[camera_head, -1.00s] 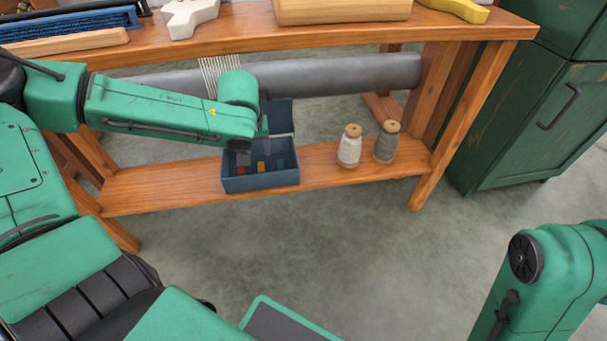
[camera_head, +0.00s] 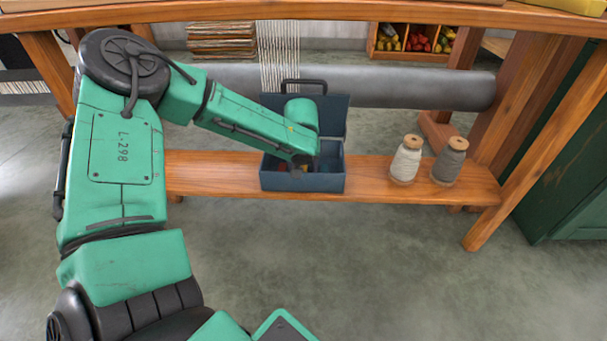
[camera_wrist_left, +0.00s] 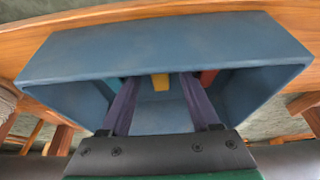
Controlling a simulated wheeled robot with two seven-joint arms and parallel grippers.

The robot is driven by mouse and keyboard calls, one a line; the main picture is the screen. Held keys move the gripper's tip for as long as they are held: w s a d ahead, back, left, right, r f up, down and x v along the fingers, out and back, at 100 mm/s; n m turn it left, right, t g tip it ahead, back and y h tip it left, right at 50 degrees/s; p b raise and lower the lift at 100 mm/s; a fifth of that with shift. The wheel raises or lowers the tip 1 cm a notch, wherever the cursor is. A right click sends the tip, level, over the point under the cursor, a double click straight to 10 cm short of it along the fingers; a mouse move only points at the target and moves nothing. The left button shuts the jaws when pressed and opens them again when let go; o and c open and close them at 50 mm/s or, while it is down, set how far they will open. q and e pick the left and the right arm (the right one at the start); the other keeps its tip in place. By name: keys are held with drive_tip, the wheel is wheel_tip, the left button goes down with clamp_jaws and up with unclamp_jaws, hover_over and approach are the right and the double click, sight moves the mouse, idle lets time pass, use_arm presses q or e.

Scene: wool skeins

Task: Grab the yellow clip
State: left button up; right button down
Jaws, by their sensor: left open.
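The yellow clip (camera_wrist_left: 160,80) shows in the left wrist view, standing against the inside wall of a blue box (camera_wrist_left: 165,50). My left gripper (camera_wrist_left: 157,88) is open, with its two dark purple fingers reaching into the box. The clip appears in the gap between the fingertips, and they are not closed on it. In the head view the box (camera_head: 302,182) stands on the wooden shelf with its lid up, and my left gripper (camera_head: 303,163) is at its opening. The arm hides the clip there. My right gripper is out of view.
A white skein (camera_head: 406,160) and a grey skein (camera_head: 449,162) stand on the shelf (camera_head: 220,178) right of the box. A grey roller (camera_head: 420,88) runs behind, and the bench edge (camera_head: 400,14) lies above.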

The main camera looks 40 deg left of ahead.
use_arm(q)
clamp_jaws()
drive_tip(key=shift+r, duration=0.1)
